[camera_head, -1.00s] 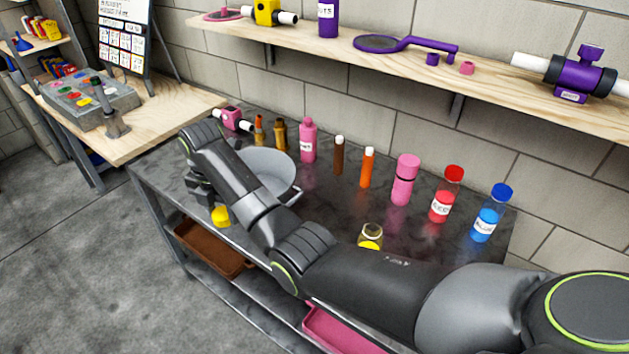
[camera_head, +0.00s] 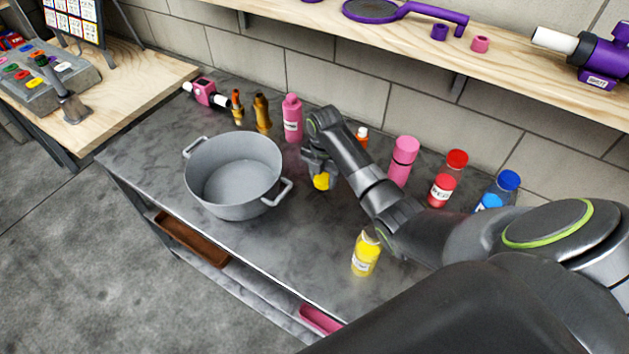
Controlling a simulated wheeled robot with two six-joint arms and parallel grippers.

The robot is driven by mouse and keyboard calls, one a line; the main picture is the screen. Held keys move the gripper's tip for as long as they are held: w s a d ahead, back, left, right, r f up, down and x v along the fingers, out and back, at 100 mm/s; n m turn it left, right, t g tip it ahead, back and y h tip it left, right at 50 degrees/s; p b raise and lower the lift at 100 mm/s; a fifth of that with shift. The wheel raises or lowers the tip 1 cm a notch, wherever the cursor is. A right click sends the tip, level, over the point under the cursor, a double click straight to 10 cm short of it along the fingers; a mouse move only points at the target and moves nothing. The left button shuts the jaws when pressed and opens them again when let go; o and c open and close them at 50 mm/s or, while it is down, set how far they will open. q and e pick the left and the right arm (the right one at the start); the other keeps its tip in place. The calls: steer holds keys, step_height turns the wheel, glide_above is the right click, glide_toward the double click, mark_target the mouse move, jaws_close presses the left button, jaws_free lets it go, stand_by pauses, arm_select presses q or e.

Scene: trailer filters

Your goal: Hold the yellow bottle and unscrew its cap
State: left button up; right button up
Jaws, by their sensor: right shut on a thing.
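The yellow bottle (camera_head: 366,258) stands upright on the dark workbench, in the front right part, with a white label. My right gripper (camera_head: 320,172) points down over the bench, between the grey pot and my forearm, up and left of the bottle in the picture. It is shut on the yellow cap (camera_head: 321,182), which is apart from the bottle. I cannot tell whether the cap touches the bench. My left gripper is not in view.
A grey two-handled pot (camera_head: 235,176) stands left of the gripper. A pink bottle (camera_head: 292,118), a pink flask (camera_head: 403,160), a red bottle (camera_head: 442,190) and a blue bottle (camera_head: 507,182) line the back. The wooden shelf (camera_head: 400,55) hangs above. Bench between pot and yellow bottle is clear.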

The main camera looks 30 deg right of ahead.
mark_target(322, 196)
steer(key=shift+f, duration=2.8)
steer(key=shift+f, duration=0.2)
steer(key=o, duration=1.1)
steer(key=shift+r, duration=0.1)
step_height(322, 196, up, 12)
steer(key=shift+r, duration=0.1)
